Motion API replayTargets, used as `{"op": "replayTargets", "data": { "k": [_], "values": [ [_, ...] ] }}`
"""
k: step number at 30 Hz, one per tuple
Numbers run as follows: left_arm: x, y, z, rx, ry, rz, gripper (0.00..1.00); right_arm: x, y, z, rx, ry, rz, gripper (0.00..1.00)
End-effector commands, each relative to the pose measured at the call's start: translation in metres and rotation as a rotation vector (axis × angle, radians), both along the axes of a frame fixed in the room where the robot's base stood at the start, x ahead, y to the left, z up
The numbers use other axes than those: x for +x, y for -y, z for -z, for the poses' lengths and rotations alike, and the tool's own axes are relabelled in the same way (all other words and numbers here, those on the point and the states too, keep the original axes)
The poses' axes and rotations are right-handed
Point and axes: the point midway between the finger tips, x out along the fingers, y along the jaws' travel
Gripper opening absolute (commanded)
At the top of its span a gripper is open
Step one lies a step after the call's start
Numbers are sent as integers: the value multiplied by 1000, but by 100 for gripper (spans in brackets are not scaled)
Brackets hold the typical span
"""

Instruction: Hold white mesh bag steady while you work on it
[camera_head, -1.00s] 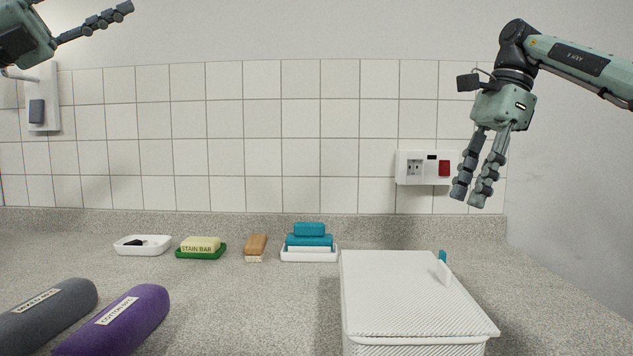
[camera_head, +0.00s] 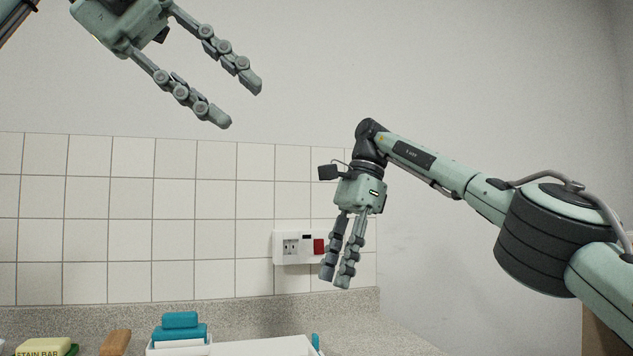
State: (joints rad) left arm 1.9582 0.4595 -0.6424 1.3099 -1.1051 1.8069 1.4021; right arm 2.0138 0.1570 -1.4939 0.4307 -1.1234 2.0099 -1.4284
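The white mesh bag (camera_head: 265,347) is cut off by the bottom edge. Only its pale top and a small teal tab (camera_head: 315,341) at its right end show; its body is out of view. My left gripper (camera_head: 238,100) is at the upper left, high above the counter and well away from the bag. Its fingers are spread and empty. My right gripper (camera_head: 334,279) hangs fingers-down, in the picture above the tab end of the bag. A narrow gap shows between its fingers, with nothing between them. Neither gripper visibly touches the bag.
A wooden brush (camera_head: 115,343) and a yellow stain bar (camera_head: 45,346) are further left. A wall outlet with a red switch (camera_head: 293,247) is behind my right gripper. The right wall (camera_head: 480,90) bounds the space.

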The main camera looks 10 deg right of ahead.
Motion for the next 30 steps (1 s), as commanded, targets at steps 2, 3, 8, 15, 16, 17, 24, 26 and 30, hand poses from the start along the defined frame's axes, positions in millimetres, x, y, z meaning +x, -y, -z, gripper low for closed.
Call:
{"op": "replayTargets", "data": {
  "k": [2, 3, 8, 15, 16, 17, 24, 26, 30],
  "values": [
    [15, 31, 37, 137, -2, -37, 30, 0, 0, 0, 0, 0, 0, 34],
    [23, 44, 55, 208, 0, -60, 30, 0, 0, 0, 0, 0, 0, 34],
    [49, 84, 130, 496, 44, -153, 30, 0, 0, 0, 0, 0, 0, 34],
    [71, 109, 208, 833, 164, -265, 30, 0, 0, 0, 0, 0, 0, 34],
    [72, 109, 213, 858, 176, -274, 30, 0, 0, 0, 0, 0, 0, 34],
    [73, 110, 218, 879, 185, -281, 30, 0, 0, 0, 0, 0, 0, 34],
    [83, 109, 244, 922, 205, -298, 30, 0, 0, 0, 0, 0, 0, 34],
    [86, 109, 252, 921, 205, -296, 30, 0, 0, 0, 0, 0, 0, 34],
    [95, 107, 273, 920, 204, -297, 30, 0, 0, 0, 0, 0, 0, 34]
  ]
}}
